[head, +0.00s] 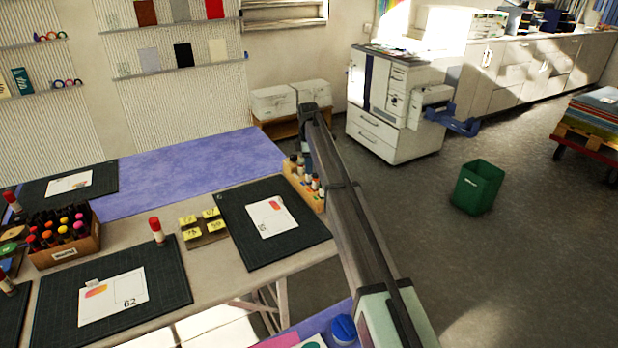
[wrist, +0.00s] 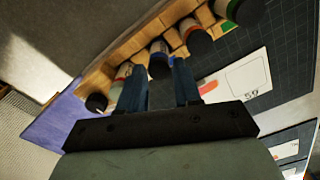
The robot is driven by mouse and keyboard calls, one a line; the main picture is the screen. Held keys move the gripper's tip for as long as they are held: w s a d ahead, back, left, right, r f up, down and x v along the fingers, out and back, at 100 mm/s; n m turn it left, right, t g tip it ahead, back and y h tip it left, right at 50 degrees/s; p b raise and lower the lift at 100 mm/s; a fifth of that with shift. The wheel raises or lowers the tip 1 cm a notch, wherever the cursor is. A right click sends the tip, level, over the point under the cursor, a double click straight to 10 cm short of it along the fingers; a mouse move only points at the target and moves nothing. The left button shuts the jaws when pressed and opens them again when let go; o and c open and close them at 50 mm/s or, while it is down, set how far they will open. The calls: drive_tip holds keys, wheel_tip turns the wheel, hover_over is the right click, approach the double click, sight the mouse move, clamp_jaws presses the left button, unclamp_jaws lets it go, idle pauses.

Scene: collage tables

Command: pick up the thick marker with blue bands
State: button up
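A light wooden rack (head: 317,201) holds several upright thick markers with dark caps beside the right-hand cutting mat; it also shows in the wrist view (wrist: 124,49). In the wrist view, one dark-capped marker (wrist: 158,66) with a hint of blue by its cap stands in the line between my fingertips; the small view leaves its bands unclear. My gripper (wrist: 160,68) is open, its two blue fingers apart over the rack, with nothing clearly held. In the head view my arm hides part of the rack and most of my gripper (head: 306,153).
A dark cutting mat (head: 238,210) with a printed card lies left of the rack. Open floor lies to the right, with a green bin (head: 477,187).

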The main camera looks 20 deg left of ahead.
sight(309, 179)
wheel_tip(309, 179, down, 5)
drive_tip(key=shift+w+d, duration=0.1)
drive_tip(key=shift+d, duration=0.05)
clamp_jaws()
idle(0.4)
